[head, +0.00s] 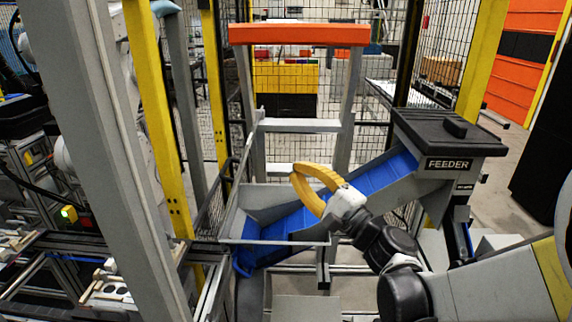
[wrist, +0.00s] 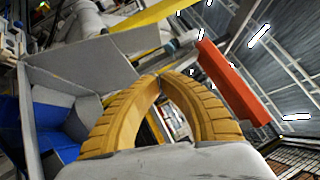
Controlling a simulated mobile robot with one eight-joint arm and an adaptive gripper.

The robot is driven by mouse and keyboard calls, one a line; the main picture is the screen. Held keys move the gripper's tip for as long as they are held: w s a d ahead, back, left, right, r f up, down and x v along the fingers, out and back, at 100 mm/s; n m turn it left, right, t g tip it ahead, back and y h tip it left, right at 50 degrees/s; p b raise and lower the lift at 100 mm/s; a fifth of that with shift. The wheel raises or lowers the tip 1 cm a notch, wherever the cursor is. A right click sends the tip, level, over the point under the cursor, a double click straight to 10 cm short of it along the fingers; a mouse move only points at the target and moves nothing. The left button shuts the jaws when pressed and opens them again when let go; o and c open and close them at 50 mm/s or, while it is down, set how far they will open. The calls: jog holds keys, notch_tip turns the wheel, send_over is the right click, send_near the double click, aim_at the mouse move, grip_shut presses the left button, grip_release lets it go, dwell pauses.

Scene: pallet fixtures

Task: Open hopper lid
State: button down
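The hopper labelled FEEDER (head: 448,165) stands at the right in the head view. Its dark flat lid (head: 420,123) lies level on top and looks closed, with a small dark block-like handle (head: 460,127) on it. My gripper (head: 297,170) has curved yellow fingers and is left of the hopper, over the blue chute, apart from the lid. In the wrist view my gripper (wrist: 160,77) has its two fingertips meeting, with nothing seen between them. The lid and handle do not show in the wrist view.
A blue conveyor chute (head: 370,181) slopes from the hopper down left into a grey tray (head: 258,195). An orange-topped frame (head: 300,35) stands behind. Yellow posts (head: 155,115) and mesh fencing are around.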

jog(key=w+a+r, duration=0.3)
jog(key=w+a, duration=0.3)
jog(key=a, duration=0.3)
jog(key=shift+w+r, duration=0.15)
jog(key=shift+a, duration=0.1)
jog(key=shift+n+g, duration=0.7)
jog(key=shift+n, duration=0.2)
jog(key=a+p, duration=0.1)
jog(key=a+r, duration=0.1)
jog(key=a, duration=0.1)
jog(key=a+r+p, duration=0.1)
jog(key=a, duration=0.1)
jog(key=shift+p, duration=0.35)
jog(key=shift+f, duration=0.1)
jog(key=shift+d, duration=0.1)
